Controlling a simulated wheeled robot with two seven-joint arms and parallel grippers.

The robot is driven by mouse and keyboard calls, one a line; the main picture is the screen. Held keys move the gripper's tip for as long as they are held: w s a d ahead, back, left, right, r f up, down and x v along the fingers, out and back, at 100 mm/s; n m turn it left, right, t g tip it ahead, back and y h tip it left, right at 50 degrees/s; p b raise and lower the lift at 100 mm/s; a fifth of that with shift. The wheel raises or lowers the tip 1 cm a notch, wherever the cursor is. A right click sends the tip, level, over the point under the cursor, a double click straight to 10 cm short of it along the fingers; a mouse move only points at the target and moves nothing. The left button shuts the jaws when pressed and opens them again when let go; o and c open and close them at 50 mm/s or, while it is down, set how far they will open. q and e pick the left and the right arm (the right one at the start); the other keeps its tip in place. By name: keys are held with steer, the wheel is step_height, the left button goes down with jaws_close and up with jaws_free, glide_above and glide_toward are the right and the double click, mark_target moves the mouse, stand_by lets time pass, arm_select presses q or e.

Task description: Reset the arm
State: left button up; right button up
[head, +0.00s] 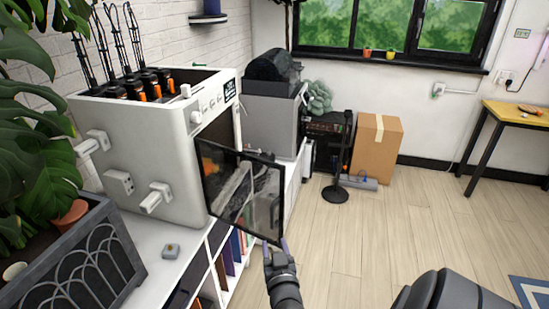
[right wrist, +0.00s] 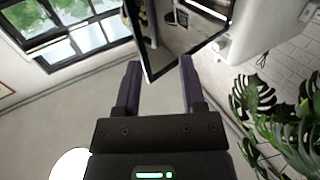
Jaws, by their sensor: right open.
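My right gripper (head: 276,246) is open, with its fingertips just under the lower right corner of the glass door (head: 243,192). The door belongs to a white 3D printer (head: 150,150) and stands swung open, dark-framed and see-through. In the right wrist view, the two purple-grey fingers (right wrist: 160,84) are spread apart. The door's corner (right wrist: 152,74) shows between or just beyond the fingertips there. I cannot tell whether a finger touches it. Nothing is held between the fingers. My left gripper is not in view.
The printer stands on a white shelf unit (head: 150,262) with books below. A planter (head: 75,262) with large leaves is at the left. A cardboard box (head: 376,150) and a black stand (head: 336,193) are on the floor behind. The wooden floor (head: 420,225) at right is clear.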

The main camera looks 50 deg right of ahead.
steer(key=s+a+f+n+g+y+b, duration=0.1)
steer(key=s+a+f+n+y+b, duration=0.2)
steer(key=f, duration=0.5)
steer(key=s+a+f+n+g+y+b, duration=0.1)
steer(key=s+a+f+g+y, duration=0.15)
steer(key=a+f, duration=0.35)
steer(key=s+a+f+n+g+y+b, duration=0.1)
steer(key=s+a+f+n+y+b, duration=0.2)
steer(key=f, duration=0.6)
steer(key=s+a+f+n+g+y+b, duration=0.1)
steer(key=s+a+f+g, duration=0.1)
steer(key=s, duration=0.6)
steer(key=s+a+f+n+g+b, duration=0.1)
steer(key=s+a+f+g, duration=0.1)
steer(key=s+f+g, duration=0.2)
steer(key=s+a+f+n+g+y+b, duration=0.1)
steer(key=s+a+f+g, duration=0.2)
steer(key=s+f, duration=0.4)
steer(key=s, duration=0.5)
steer(key=shift+s+f+y, duration=0.35)
steer(key=shift+f, duration=0.05)
